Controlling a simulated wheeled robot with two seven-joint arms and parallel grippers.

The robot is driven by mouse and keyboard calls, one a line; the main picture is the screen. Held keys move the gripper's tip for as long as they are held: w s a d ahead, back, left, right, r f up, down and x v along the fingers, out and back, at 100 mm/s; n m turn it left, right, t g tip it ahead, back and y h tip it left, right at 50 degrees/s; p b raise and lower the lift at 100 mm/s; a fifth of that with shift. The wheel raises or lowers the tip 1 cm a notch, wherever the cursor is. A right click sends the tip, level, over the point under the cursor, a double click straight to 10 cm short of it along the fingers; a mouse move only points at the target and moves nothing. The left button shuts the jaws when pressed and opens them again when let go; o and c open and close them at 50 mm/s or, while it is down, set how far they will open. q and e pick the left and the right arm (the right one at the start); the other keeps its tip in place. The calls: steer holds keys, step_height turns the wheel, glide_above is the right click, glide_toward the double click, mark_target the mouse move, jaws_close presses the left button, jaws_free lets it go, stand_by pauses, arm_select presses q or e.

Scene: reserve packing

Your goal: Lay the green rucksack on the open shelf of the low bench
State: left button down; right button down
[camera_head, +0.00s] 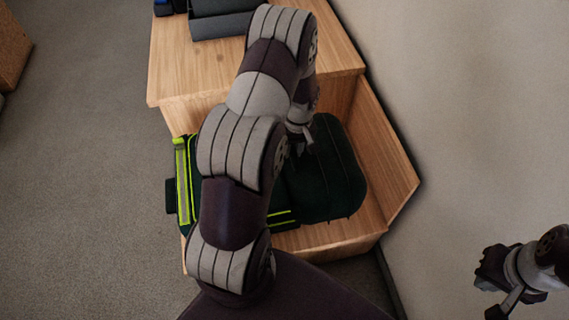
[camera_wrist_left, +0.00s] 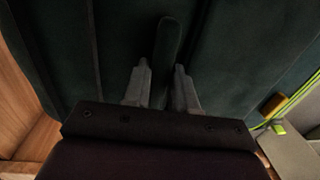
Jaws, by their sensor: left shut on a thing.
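The dark green rucksack (camera_head: 330,175) with bright yellow-green trim lies flat in the open shelf of the low wooden bench (camera_head: 398,172). Its left end reaches past the bench's left edge; whether its whole underside touches the shelf cannot be told. My left gripper (camera_head: 300,142) comes down over the rucksack's middle, and my arm hides part of it. In the left wrist view, the fingers of my left gripper (camera_wrist_left: 163,88) are shut on a dark green loop of the rucksack (camera_wrist_left: 60,50). My right gripper (camera_head: 492,296) is at the lower right, away from the rucksack, its jaws unclear.
A grey box (camera_head: 222,27) and a blue item (camera_head: 162,8) stand on the higher wooden top at the back. A plain wall rises close on the right. Grey carpet on the left is open, with a wooden piece (camera_head: 12,45) at the far left.

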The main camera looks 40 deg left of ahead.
mark_target(319, 139)
arm_select(q)
steer(key=w+d+f, duration=0.1)
steer(key=w, duration=0.2)
steer(key=w+f+b, duration=0.1)
steer(key=w+f, duration=0.1)
steer(key=w, duration=0.1)
steer(key=w+d+f+b, duration=0.1)
steer(key=w+f, duration=0.1)
steer(key=w, duration=0.1)
steer(key=shift+d+f, duration=0.25)
steer(key=shift+d, duration=0.1)
step_height(319, 139, down, 4)
steer(key=shift+r+b, duration=0.1)
steer(key=shift+b, duration=0.55)
steer(key=c, duration=0.9)
jaws_free()
steer(key=shift+s, duration=0.1)
